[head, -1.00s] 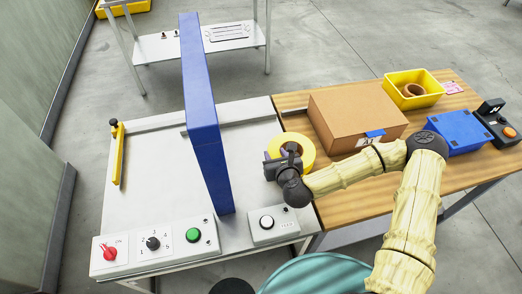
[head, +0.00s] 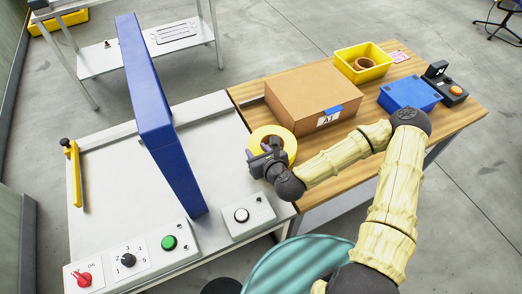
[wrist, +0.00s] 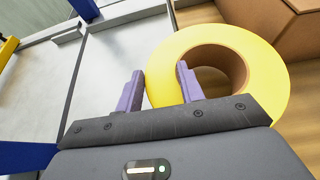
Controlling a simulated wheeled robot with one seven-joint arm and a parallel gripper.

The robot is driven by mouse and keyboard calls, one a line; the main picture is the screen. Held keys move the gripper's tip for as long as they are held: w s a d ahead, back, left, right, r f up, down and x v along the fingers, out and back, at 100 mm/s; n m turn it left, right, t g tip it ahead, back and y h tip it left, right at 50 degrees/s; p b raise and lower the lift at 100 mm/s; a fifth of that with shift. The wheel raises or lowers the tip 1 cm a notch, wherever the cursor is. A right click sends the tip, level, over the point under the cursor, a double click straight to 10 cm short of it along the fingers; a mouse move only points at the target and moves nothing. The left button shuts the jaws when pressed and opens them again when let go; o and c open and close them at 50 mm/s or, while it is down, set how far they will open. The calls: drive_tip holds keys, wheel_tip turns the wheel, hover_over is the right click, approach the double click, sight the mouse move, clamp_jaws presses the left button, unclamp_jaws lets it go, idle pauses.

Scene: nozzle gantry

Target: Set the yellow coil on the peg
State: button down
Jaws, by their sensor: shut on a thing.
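The yellow coil (head: 285,138) is a thick ring with a brown inner wall. It shows large in the wrist view (wrist: 268,88). My gripper (head: 264,152) is shut on the coil's near-left wall. In the wrist view my gripper's purple fingers (wrist: 160,88) stand one outside the ring and one at its hole. The coil is over the seam between the white bench and the wooden table, left of the cardboard box; I cannot tell its height. I cannot make out the peg for certain; the tall blue panel (head: 160,120) hides part of the white bench.
The white bench (head: 105,190) carries switch boxes (head: 130,258) along its front and a yellow bar (head: 75,175) at left. The wooden table (head: 345,165) holds a cardboard box (head: 310,100), a yellow bin (head: 378,72) and a blue box (head: 408,94).

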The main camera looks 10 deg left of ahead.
drive_tip(key=shift+r, duration=0.1)
wheel_tip(320, 180, up, 3)
drive_tip(key=p, duration=0.2)
drive_tip(key=shift+w+r+p, duration=0.1)
drive_tip(key=shift+w+p, duration=0.05)
drive_tip(key=shift+p, duration=0.15)
drive_tip(key=shift+s+a+r+p, duration=0.1)
drive_tip(key=shift+s+r+p, duration=0.05)
drive_tip(key=shift+r+p, duration=0.4)
drive_tip(key=shift+s+r+p, duration=0.15)
drive_tip(key=shift+r+p, duration=0.15)
drive_tip(key=shift+r, duration=0.4)
drive_tip(key=shift+r+p, duration=0.5)
drive_tip(key=shift+r, duration=0.2)
drive_tip(key=shift+f, duration=0.1)
